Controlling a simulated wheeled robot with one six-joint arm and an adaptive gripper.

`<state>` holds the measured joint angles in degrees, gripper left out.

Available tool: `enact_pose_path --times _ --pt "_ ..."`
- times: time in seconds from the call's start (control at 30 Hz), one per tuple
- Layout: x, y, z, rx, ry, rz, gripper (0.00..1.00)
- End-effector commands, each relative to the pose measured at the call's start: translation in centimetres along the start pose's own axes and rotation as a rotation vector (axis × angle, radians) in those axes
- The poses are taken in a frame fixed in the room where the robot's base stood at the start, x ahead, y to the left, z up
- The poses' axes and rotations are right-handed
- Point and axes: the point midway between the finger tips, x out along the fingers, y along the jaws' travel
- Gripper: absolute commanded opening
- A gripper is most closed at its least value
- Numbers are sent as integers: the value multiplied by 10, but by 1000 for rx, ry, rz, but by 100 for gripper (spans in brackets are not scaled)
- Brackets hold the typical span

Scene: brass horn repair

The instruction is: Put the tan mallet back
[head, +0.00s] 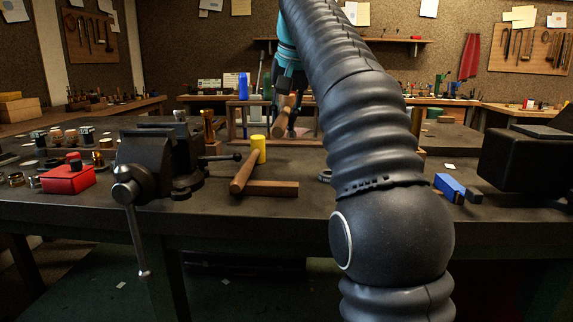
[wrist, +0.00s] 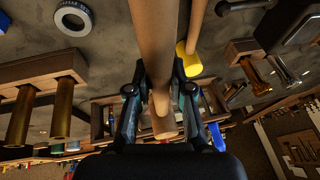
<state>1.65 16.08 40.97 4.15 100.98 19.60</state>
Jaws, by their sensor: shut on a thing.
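My gripper (wrist: 159,75) is shut on a tan wooden mallet (wrist: 155,35), and the wood runs between its two fingers in the wrist view. Its near part leaves the top of that view, so I cannot see all of it. In the head view my gripper (head: 290,85) is beyond my arm, above the bench, with part of the tan mallet (head: 284,108) showing below it. My arm hides much there.
A black vise (head: 155,160) stands left of the yellow mallet. A wooden block (head: 272,188) lies by its handle. A red box (head: 68,178) is at far left, a blue tool (head: 450,186) at right. A wooden rack (head: 240,104) stands behind.

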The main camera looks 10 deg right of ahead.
Motion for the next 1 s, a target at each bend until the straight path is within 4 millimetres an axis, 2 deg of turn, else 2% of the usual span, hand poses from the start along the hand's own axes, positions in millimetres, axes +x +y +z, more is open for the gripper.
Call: enact_pose_path --times 0.3,0.43,0.63,0.9,1.0 --pt "26 5 7 5 -6 2 0" --pt "49 9 15 4 -6 2 0" --pt "61 11 19 4 -4 2 0" --pt "93 18 31 4 -5 2 0" --pt "96 18 32 4 -3 1 0"
